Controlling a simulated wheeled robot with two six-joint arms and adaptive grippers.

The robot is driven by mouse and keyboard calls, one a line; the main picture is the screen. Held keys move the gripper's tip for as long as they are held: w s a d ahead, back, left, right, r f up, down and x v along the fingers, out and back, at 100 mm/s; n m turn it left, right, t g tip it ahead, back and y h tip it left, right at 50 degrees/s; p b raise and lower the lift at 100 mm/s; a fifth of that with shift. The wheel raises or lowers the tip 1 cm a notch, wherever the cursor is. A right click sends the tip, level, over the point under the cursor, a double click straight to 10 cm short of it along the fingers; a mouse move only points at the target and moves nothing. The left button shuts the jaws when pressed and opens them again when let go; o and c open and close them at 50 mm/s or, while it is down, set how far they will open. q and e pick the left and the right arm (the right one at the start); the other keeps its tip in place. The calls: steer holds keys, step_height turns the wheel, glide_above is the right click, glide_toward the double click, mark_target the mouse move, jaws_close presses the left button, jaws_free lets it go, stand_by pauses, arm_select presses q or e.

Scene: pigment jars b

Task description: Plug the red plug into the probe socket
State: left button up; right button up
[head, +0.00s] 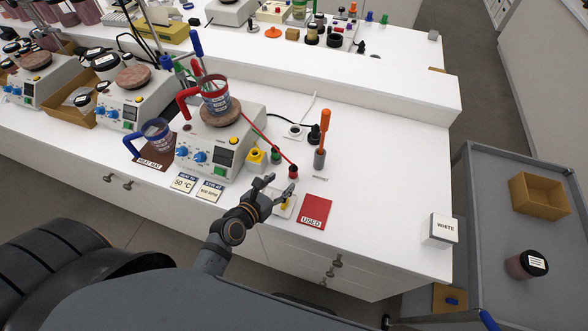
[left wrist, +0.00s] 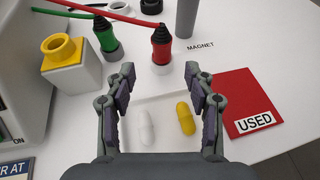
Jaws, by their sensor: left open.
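The red plug (head: 293,172) stands upright on the bench with a red cable running from its top. In the left wrist view the red plug (left wrist: 161,46) has a black collar and stands just beyond my open fingertips. My left gripper (head: 281,183) is open and empty, low on the near side of the red plug; in the left wrist view its fingers (left wrist: 160,72) sit either side of the plug's line, apart from it. A white block with a yellow round-holed top (head: 256,157) stands left; I cannot tell whether it is the probe socket. My right gripper is not in view.
A green plug (left wrist: 102,36) stands left of the red one. A shallow white tray (head: 285,208) with a white and a yellow capsule lies under my gripper. A magnet holder (head: 319,160), a red USED mat (head: 315,208) and a hotplate (head: 210,140) surround it.

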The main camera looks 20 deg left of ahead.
mark_target(291, 173)
arm_select(q)
steer(key=x, duration=0.2)
steer(key=shift+w+d+f, duration=0.1)
steer(key=shift+w+f, duration=0.05)
steer(key=shift+w, duration=0.2)
steer(key=shift+w+d+p, duration=0.25)
steer(key=shift+w+p, duration=0.1)
steer(key=shift+w, duration=0.6)
steer(key=x, duration=0.3)
steer(key=shift+w+d+f, duration=0.1)
steer(key=shift+w+d, duration=0.05)
steer(key=shift+w+f, duration=0.1)
steer(key=shift+w, duration=0.05)
steer(key=shift+c, duration=0.4)
steer(key=c, duration=0.5)
jaws_close()
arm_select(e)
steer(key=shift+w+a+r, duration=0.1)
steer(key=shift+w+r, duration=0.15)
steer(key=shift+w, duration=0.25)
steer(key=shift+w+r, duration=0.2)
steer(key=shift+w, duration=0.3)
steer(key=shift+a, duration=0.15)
